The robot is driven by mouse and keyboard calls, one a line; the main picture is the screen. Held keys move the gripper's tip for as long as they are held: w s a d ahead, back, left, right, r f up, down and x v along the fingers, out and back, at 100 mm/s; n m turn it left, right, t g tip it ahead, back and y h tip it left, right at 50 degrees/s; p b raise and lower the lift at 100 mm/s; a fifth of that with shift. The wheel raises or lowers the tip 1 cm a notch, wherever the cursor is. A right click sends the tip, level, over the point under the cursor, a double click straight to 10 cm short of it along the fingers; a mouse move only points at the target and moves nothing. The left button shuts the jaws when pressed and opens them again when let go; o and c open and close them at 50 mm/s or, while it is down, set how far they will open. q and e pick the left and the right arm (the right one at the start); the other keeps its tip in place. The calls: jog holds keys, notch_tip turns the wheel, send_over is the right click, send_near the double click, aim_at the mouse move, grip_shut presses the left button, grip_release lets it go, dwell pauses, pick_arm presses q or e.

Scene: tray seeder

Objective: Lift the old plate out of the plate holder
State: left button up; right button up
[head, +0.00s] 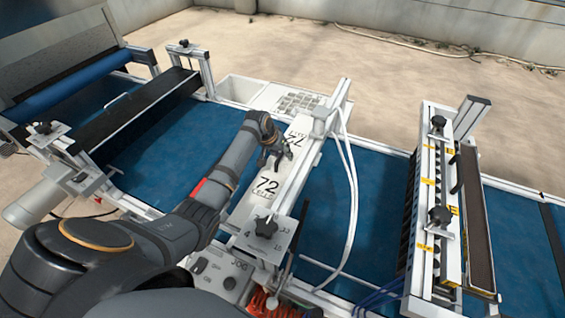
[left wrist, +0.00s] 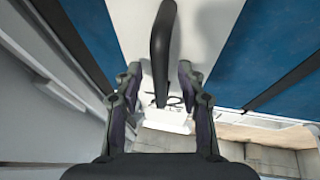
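The old plate is a long white plate (head: 264,200) printed with 72, lying in the plate holder (head: 304,184) across the blue belt in the head view. My left gripper (head: 278,157) is low over the middle of the plate. In the left wrist view the plate's black handle (left wrist: 162,50) stands between the spread fingers of my left gripper (left wrist: 160,84), with gaps visible on both sides. My left gripper is open and holds nothing. In the head view the gripper hides most of the handle. My right gripper is not in view.
A black-knobbed clamp (head: 266,228) sits at the holder's near end. White hoses (head: 347,195) loop beside its right side. A seeder unit with yellow labels (head: 436,215) stands to the right. Blue belt (head: 375,185) lies bare between them.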

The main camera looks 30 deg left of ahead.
pick_arm(q)
jog(key=shift+s, duration=0.1)
grip_shut()
jog(key=shift+r, duration=0.1)
dwell(0.3)
notch_tip(320, 180, up, 9)
jog(key=shift+r+b, duration=0.2)
jog(key=shift+b, duration=0.85)
jog(key=shift+r, duration=0.3)
